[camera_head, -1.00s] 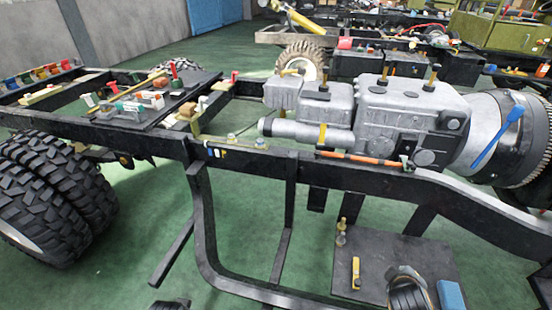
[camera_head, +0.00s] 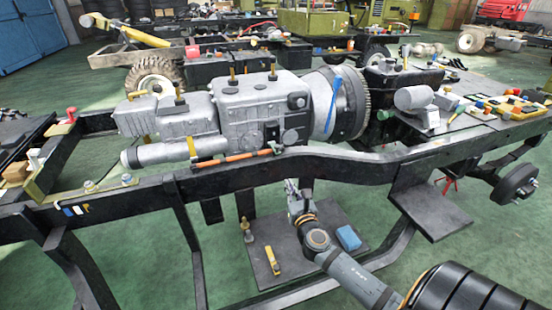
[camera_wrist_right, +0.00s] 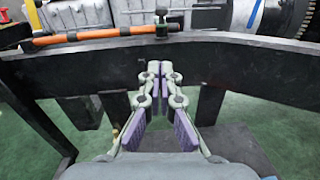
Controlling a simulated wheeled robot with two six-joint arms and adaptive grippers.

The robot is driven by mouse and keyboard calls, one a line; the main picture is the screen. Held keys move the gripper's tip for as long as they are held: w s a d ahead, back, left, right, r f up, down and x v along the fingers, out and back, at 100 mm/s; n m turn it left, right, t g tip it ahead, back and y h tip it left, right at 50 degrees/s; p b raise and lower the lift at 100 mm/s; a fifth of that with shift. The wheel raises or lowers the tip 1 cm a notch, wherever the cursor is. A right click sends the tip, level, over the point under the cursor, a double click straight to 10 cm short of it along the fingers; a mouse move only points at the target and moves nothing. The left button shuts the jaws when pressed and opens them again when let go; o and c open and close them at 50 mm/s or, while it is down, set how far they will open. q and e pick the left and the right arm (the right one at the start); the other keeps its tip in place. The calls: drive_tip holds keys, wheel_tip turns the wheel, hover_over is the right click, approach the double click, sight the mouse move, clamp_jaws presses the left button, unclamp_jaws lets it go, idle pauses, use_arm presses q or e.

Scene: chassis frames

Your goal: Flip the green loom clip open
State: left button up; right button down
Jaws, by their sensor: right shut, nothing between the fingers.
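A small dark green clip (camera_head: 276,148) sits at the right end of an orange loom (camera_head: 240,156) along the near top of the chassis rail, in front of the engine. In the right wrist view the green clip (camera_wrist_right: 161,27) stands at the end of the orange loom (camera_wrist_right: 100,34), above the rail. Whether its flap is open or shut is too small to tell. My right gripper (camera_head: 291,183) is below the rail and clip, apart from them. In its wrist view the fingers (camera_wrist_right: 153,68) are shut together and empty. My left gripper is not in view.
The black chassis rail (camera_head: 370,160) crosses in front, between my right gripper and the grey engine (camera_head: 260,100). Below lies a dark board (camera_head: 290,250) with a blue block (camera_head: 348,237) and a yellow-handled tool (camera_head: 272,261). A blue strip (camera_head: 332,104) lies on the bell housing.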

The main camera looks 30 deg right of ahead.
approach(277, 151)
drive_tip(key=w+f, duration=0.3)
drive_tip(key=w, duration=0.1)
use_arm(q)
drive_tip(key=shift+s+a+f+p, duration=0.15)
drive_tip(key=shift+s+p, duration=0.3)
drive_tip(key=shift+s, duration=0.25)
use_arm(e)
drive_tip(key=shift+w+d+r, duration=0.5)
drive_tip(key=shift+r, duration=0.2)
drive_tip(key=shift+w+d+r, duration=0.5)
drive_tip(key=shift+r, duration=0.25)
drive_tip(key=shift+r, duration=0.1)
